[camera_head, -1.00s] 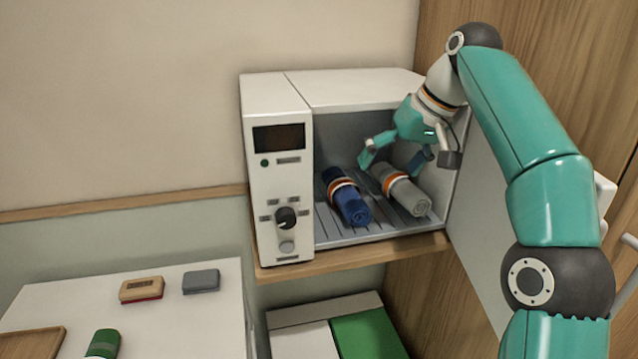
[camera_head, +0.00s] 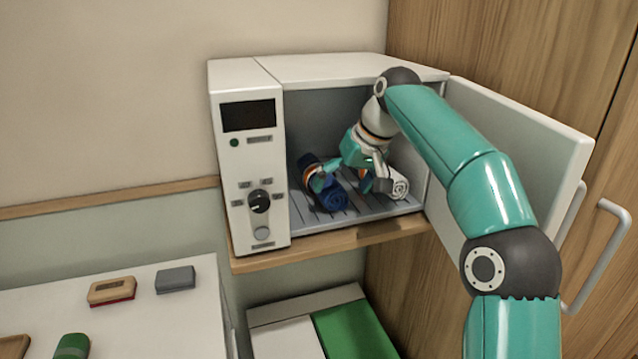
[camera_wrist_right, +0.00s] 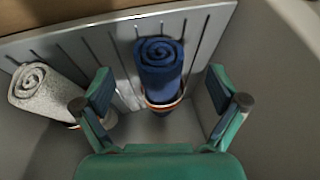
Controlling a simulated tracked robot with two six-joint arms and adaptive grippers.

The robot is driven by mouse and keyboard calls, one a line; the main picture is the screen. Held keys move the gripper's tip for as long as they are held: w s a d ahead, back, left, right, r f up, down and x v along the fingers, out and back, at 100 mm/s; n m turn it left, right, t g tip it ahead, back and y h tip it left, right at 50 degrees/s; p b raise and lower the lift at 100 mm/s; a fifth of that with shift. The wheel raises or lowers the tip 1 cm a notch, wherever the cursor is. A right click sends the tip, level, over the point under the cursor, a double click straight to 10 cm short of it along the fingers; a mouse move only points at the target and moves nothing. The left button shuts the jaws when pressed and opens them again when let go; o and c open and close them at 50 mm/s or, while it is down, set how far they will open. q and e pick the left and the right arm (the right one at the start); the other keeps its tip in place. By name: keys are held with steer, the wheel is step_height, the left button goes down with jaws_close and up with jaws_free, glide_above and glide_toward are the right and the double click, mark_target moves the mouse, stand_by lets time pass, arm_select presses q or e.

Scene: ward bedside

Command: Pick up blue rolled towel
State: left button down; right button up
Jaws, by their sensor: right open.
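The blue rolled towel (camera_head: 331,200) lies on the slatted rack inside the open white cabinet, with an orange-and-white band around it. My right gripper (camera_head: 342,183) reaches into the cabinet over this towel, with its fingers partly hiding it. In the right wrist view the blue towel (camera_wrist_right: 160,66) lies between the two open fingers (camera_wrist_right: 160,82), with gaps on both sides. A grey-white rolled towel (camera_head: 399,187) lies to the right, partly hidden by the gripper; it also shows at the left of the wrist view (camera_wrist_right: 40,90). My left gripper is not in view.
The cabinet (camera_head: 330,70) stands on a wooden shelf (camera_head: 300,254), its door (camera_head: 520,135) open at the right. The cabinet walls are close around the gripper. A white table (camera_head: 150,325) at lower left holds a tan-and-red block, a grey block and a green roll.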

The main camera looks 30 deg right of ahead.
steer(key=x, duration=0.4)
steer(key=shift+w+f, duration=0.1)
steer(key=shift+w, duration=0.1)
steer(key=c, duration=1.3)
steer(key=shift+r, duration=0.25)
